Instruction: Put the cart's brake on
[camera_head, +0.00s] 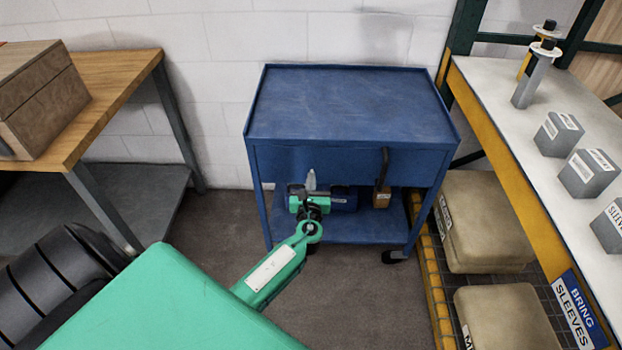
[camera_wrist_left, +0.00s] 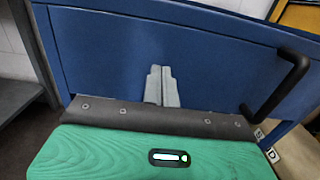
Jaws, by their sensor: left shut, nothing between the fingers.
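The blue cart (camera_head: 350,104) stands against the white wall, with a flat, empty top. A black bar (camera_head: 384,165) is on the right of its front face, with a small brown block (camera_head: 382,198) at its lower end. The bar also shows at the right in the left wrist view (camera_wrist_left: 288,85). My left gripper (camera_head: 310,178) is in front of the cart's front face, left of the bar and apart from it. Its grey fingers (camera_wrist_left: 162,86) are shut and empty, against a plain blue panel in the wrist view. My right gripper is out of view.
A wooden-topped table (camera_head: 118,72) with a brown box (camera_head: 42,98) stands left. At right, a white-topped bench (camera_head: 520,125) holds several grey blocks; tan sacks (camera_head: 485,215) lie below it. A black caster (camera_head: 395,256) shows under the cart. Floor is clear before it.

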